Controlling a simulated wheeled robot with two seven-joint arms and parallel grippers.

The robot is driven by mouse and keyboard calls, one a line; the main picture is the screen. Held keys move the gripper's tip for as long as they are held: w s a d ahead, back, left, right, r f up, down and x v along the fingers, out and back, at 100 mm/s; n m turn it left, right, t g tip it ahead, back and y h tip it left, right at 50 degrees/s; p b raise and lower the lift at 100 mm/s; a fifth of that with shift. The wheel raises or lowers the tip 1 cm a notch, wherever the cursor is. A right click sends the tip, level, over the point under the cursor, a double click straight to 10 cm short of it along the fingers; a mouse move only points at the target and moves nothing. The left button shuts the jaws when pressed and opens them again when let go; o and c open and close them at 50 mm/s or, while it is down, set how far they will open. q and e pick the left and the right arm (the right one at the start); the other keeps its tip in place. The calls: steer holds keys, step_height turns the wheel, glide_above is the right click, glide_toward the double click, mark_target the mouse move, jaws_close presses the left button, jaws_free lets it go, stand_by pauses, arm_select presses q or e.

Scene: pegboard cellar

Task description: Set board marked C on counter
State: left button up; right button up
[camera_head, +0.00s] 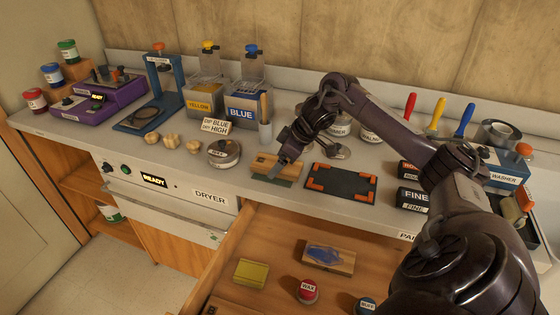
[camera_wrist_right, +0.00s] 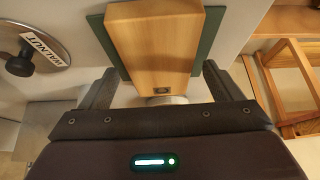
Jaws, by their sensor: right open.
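A wooden board (camera_head: 264,163) lies on a green base (camera_head: 285,181) on the counter (camera_head: 232,182), near its front edge. In the right wrist view the board (camera_wrist_right: 155,45) and the green base (camera_wrist_right: 208,45) show close up; I cannot read a letter C on it. My right gripper (camera_head: 279,168) is at the board in the head view. In the right wrist view my right gripper (camera_wrist_right: 158,82) is open, its fingers on either side of the board's near end. Contact cannot be told. My left gripper is not in view.
A black tray with orange corners (camera_head: 341,184) lies right of the board, and a round tin (camera_head: 224,153) stands left.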

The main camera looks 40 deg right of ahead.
steer(key=v, duration=1.1)
steer(key=shift+s+r, duration=0.15)
steer(key=shift+r, duration=0.15)
steer(key=shift+f, duration=0.15)
